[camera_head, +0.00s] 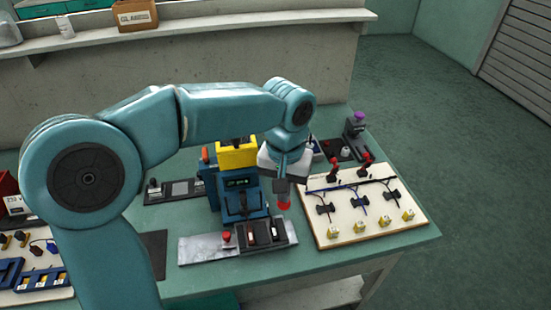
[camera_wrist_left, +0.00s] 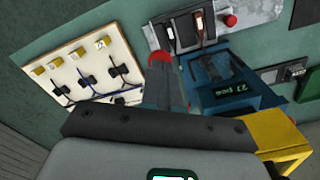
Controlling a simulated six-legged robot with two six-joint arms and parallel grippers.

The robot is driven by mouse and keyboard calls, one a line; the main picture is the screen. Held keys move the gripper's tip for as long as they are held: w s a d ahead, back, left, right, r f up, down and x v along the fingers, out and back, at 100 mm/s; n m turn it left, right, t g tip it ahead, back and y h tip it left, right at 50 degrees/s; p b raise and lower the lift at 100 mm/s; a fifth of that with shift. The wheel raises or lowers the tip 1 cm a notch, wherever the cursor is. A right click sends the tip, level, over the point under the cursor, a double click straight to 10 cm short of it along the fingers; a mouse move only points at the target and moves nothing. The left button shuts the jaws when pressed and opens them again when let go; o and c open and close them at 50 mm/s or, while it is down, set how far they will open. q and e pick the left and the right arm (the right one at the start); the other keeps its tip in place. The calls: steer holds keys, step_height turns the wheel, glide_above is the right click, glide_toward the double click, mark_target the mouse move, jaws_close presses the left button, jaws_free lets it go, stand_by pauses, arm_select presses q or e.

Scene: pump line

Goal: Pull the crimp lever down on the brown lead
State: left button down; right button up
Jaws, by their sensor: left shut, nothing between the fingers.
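My left gripper (camera_head: 283,203) is shut and empty, pointing down between the blue machine and the cream lead board. Its red fingertips also show in the left wrist view (camera_wrist_left: 160,57). A black block (camera_head: 262,236) with light and brownish inserts stands on a grey plate before the machine. In the wrist view the brown insert (camera_wrist_left: 198,25) lies right of the fingertips, apart from them. I cannot tell surely whether it is the crimp lever on the brown lead. Several leads with black clips (camera_head: 357,206) lie on the cream board (camera_head: 325,242). My right gripper is not in view.
The blue machine (camera_head: 243,200) with a yellow top stands close left of my gripper. Two red-and-black upright parts (camera_head: 366,160) stand at the board's back edge. A red button (camera_head: 226,237) is on the grey plate (camera_head: 200,251). The front table edge is clear.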

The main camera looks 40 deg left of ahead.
arm_select(q)
steer(key=shift+f+b, duration=0.4)
steer(key=shift+f, duration=0.45)
steer(key=shift+f+b, duration=0.45)
steer(key=shift+f, duration=0.15)
steer(key=shift+a, duration=0.1)
step_height(320, 180, up, 13)
steer(key=w+a+p, duration=0.1)
steer(key=p, duration=1.1)
steer(key=shift+w+a, duration=0.2)
steer(key=shift+a, duration=0.05)
steer(key=shift+f, duration=0.15)
steer(key=shift+s, duration=0.1)
